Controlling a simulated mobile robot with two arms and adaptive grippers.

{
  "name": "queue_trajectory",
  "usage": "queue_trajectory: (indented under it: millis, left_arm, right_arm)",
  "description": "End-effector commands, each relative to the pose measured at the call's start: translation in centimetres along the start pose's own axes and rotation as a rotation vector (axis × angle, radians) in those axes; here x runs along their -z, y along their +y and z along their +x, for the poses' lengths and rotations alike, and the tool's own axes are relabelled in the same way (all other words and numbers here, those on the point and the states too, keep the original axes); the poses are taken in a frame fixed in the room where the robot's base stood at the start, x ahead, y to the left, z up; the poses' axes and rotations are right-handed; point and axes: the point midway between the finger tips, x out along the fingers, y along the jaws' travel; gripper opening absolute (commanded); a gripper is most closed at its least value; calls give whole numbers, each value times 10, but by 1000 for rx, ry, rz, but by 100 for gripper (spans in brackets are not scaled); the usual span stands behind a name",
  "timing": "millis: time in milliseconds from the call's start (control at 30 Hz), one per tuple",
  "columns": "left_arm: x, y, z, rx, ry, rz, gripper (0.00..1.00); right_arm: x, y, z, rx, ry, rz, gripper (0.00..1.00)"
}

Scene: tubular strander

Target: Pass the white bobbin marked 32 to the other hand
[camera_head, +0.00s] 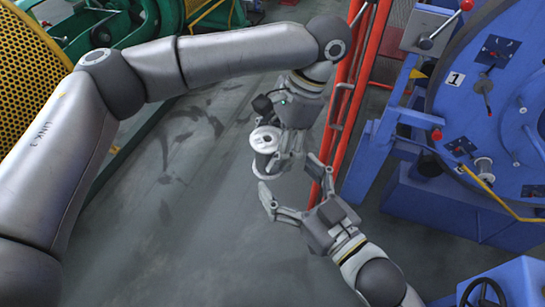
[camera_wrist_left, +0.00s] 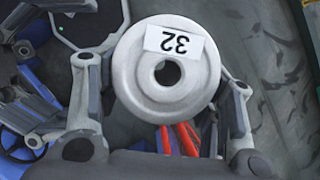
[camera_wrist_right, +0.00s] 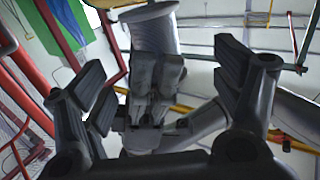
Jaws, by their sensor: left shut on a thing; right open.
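The white bobbin marked 32 (camera_head: 265,139) is held in the air by my left gripper (camera_head: 280,150). In the left wrist view the bobbin (camera_wrist_left: 145,82) shows its round flange, centre hole and a label reading 32, between the left fingers. My right gripper (camera_head: 289,174) is open just below the bobbin and left gripper, its fingers spread and pointing up at them. In the right wrist view the bobbin (camera_wrist_right: 155,34) shows at the top beyond the open right fingers, with the left fingers below it. The right fingers appear empty.
A blue strander disc (camera_head: 440,98) with numbered bobbin places stands at the right. A red tubular frame (camera_head: 349,110) rises close behind the grippers. Green machinery with a yellow perforated guard (camera_head: 30,55) is at the left. The grey floor (camera_head: 185,220) is clear.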

Motion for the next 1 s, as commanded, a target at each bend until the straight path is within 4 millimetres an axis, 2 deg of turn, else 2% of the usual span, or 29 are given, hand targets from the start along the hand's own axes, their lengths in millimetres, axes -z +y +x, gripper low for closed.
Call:
queue_trajectory:
  millis: [200, 400, 800, 1000]
  left_arm:
    - [0, 0, -1, 1, 1, 0, 17]
    - [0, 0, -1, 1, 0, 0, 17]
    - [0, 0, -1, 1, 1, 0, 17]
    - [0, 0, -1, 1, 0, 0, 17]
  right_arm:
    - [1, 0, 36, 0, 1, -1, 85]
    - [0, 0, 57, -1, -1, 0, 85]
    - [0, 0, 64, 0, -2, 0, 85]
    - [0, 0, 64, 0, -2, 0, 61]
